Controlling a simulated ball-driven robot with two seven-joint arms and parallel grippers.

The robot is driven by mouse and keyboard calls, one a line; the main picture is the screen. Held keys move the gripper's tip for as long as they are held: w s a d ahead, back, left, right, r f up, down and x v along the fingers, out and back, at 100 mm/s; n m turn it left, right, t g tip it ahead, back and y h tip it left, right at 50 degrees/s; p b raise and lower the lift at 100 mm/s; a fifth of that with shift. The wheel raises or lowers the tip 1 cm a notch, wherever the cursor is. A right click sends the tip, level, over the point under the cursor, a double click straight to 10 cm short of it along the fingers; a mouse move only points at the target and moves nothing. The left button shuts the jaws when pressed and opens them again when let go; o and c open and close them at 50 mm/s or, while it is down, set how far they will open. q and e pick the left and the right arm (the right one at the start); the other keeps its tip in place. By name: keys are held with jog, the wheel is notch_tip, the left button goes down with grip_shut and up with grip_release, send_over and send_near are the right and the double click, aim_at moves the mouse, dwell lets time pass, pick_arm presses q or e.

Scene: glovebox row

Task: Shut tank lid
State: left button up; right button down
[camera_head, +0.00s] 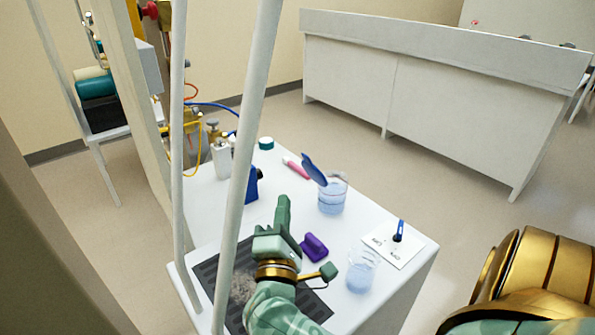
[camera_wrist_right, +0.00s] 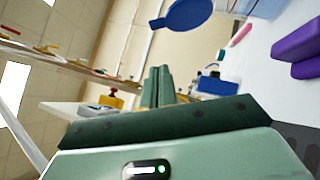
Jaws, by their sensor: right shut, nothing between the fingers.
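The tank (camera_head: 332,199) is a clear round vessel with pale blue liquid, standing on the white table. Its blue lid (camera_head: 314,169) is raised and tilted at the tank's upper left rim, so the top is open. In the right wrist view the lid (camera_wrist_right: 184,14) is a blue disc at the top. My right gripper (camera_head: 284,200) is green, shut and empty, above the table to the left of the tank and apart from the lid. Its closed fingers (camera_wrist_right: 157,86) also show in the right wrist view. My left gripper is not in view.
A purple block (camera_head: 314,247) lies beside my right gripper. A pink item (camera_head: 296,169) lies behind. White posts (camera_head: 248,150) rise at the left. A dark mat (camera_head: 240,275) lies in front.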

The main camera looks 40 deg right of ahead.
aim_at(312, 170)
jog(key=w+d+r, duration=0.3)
jog(key=d, duration=0.4)
jog(key=shift+d+r+p, duration=0.2)
jog(key=shift+d+p, duration=0.15)
jog(key=shift+p, duration=0.05)
jog(key=shift+w+r, duration=0.1)
jog(key=shift+w, duration=0.05)
